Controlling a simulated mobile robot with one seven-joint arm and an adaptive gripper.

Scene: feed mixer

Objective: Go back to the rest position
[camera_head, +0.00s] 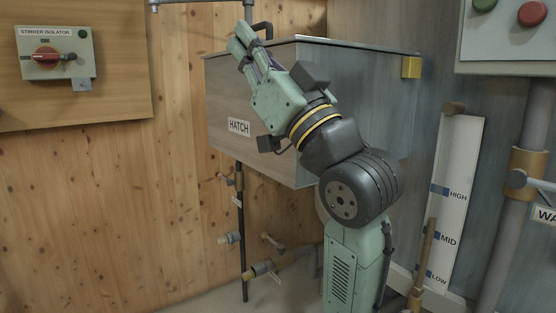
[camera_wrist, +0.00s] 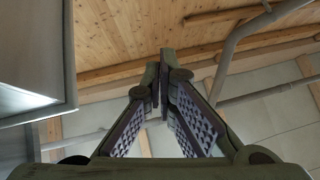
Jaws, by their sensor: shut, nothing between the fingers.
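My gripper (camera_head: 243,45) is raised in front of the grey metal hatch box in the head view, pointing up and to the left. Its fingers reach about the height of the box's top edge. In the wrist view, the two fingers of my gripper (camera_wrist: 158,85) come together at their tips with nothing between them. The wrist view looks up at a wooden ceiling (camera_wrist: 130,40). My arm is bent, with the lower part upright in front of the box.
The grey box (camera_head: 370,100) labelled HATCH fills the middle. A stirrer isolator switch (camera_head: 47,56) is on the left wall. A level board (camera_head: 455,200) and a pipe (camera_head: 520,180) stand at right, below a button panel (camera_head: 510,35). Pipes and valves (camera_head: 265,268) are low, left of my arm.

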